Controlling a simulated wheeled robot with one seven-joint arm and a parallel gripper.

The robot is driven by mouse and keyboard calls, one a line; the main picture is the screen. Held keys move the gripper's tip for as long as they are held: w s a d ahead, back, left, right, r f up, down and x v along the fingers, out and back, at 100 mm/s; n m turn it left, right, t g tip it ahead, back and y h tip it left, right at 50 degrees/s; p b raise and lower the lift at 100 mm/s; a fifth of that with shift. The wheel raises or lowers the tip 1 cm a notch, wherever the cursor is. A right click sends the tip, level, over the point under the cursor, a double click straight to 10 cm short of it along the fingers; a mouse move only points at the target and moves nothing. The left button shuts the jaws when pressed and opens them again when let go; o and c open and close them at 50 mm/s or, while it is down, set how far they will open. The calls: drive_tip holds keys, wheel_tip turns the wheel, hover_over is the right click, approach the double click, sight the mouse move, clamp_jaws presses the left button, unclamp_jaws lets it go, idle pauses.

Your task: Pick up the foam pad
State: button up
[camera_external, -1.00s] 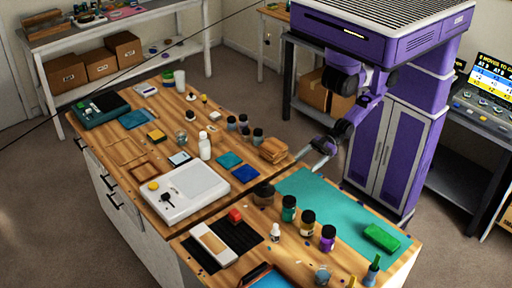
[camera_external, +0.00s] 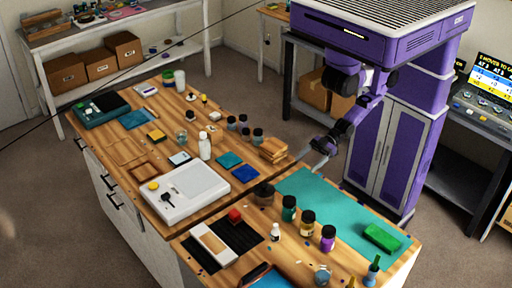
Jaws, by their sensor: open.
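A bright green, block-shaped pad (camera_external: 382,237) lies on the teal mat (camera_external: 318,192) at the right end of the near worktop. It looks like the foam pad, though its material cannot be told for sure. Two flat blue squares, one teal-blue (camera_external: 229,159) and one darker (camera_external: 245,174), lie on the middle of the bench. My gripper (camera_external: 312,160) is open and seems empty. It hangs by the far edge of the bench, just right of a stack of wooden pieces (camera_external: 272,149), well to the upper left of the green pad.
Dark jars and bottles (camera_external: 308,222) stand along the teal mat's near edge, between it and a black ribbed mat (camera_external: 238,238). A blue-tipped bottle (camera_external: 372,268) stands close below the green pad. The mat's middle is clear.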

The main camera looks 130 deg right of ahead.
drive_tip(key=c, duration=0.4)
drive_tip(key=shift+c, duration=0.2)
